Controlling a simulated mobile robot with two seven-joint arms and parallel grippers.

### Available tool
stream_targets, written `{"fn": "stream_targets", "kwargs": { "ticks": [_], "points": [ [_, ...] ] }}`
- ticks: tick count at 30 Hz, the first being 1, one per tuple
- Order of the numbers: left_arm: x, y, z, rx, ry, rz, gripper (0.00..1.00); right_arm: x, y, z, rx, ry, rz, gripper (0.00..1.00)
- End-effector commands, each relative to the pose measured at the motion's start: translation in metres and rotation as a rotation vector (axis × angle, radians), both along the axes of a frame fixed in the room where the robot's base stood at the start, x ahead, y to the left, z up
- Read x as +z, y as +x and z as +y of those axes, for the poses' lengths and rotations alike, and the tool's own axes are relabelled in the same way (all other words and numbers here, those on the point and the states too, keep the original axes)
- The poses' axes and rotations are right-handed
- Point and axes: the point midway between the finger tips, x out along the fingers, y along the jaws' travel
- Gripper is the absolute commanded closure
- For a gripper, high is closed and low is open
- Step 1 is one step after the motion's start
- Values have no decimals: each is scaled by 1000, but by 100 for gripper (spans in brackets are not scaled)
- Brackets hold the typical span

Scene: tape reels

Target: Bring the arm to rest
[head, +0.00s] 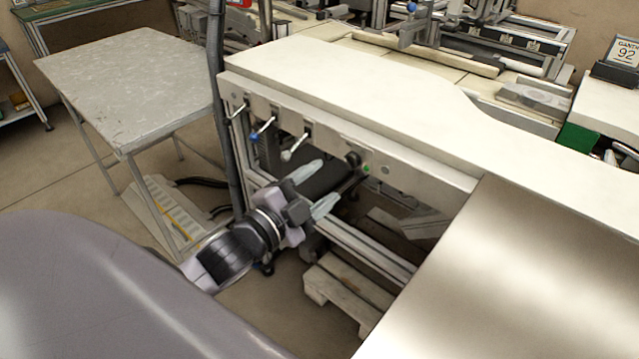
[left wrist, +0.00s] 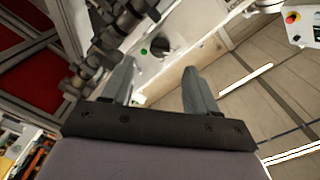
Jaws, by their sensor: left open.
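My left gripper (head: 318,189) is in the middle of the head view, in front of the side of the white-topped machine bench (head: 345,75). Its two pale fingers are apart with nothing between them. In the left wrist view the same gripper (left wrist: 158,85) shows its two grey fingers spread, with a black round knob (left wrist: 160,46) and a green button (left wrist: 144,51) on a white panel beyond them. Any contact between the fingers and the bench cannot be told. My right gripper is not in view.
A grey metal table (head: 130,85) stands at the left. Levers with blue and white knobs (head: 293,151) stick out of the bench side just above the gripper. A wooden pallet (head: 345,290) lies on the floor below. A shiny metal surface (head: 530,280) fills the lower right.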

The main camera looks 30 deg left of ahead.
Motion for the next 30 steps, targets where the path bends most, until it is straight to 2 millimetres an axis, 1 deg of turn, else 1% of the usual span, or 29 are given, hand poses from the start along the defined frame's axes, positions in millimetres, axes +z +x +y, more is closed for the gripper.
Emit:
{"fn": "stream_targets", "kwargs": {
  "ticks": [8, 11, 14, 15, 17, 18, 20, 21, 24, 25, 27, 30],
  "points": [
    [0, 0, 0, 0, 0, 0, 41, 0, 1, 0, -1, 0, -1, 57],
    [-6, -2, -1, 3, -27, 30, 41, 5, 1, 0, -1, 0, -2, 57],
    [-34, -17, -6, 21, -150, 151, 41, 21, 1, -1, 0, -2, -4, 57],
    [-51, -27, -10, 34, -224, 222, 41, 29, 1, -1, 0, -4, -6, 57],
    [-79, -48, -19, 63, -346, 338, 41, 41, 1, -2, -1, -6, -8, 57],
    [-96, -63, -24, 87, -427, 410, 41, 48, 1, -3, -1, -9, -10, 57],
    [-119, -87, -34, 125, -537, 510, 41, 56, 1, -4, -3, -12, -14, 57],
    [-133, -102, -40, 150, -600, 567, 41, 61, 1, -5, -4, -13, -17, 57],
    [-156, -132, -52, 204, -722, 674, 41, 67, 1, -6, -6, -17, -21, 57],
    [-160, -138, -55, 217, -747, 694, 41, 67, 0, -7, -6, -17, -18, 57],
    [-168, -148, -59, 235, -784, 726, 41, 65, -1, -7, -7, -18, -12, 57],
    [-170, -150, -60, 240, -794, 733, 41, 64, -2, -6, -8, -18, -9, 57]
  ]
}}
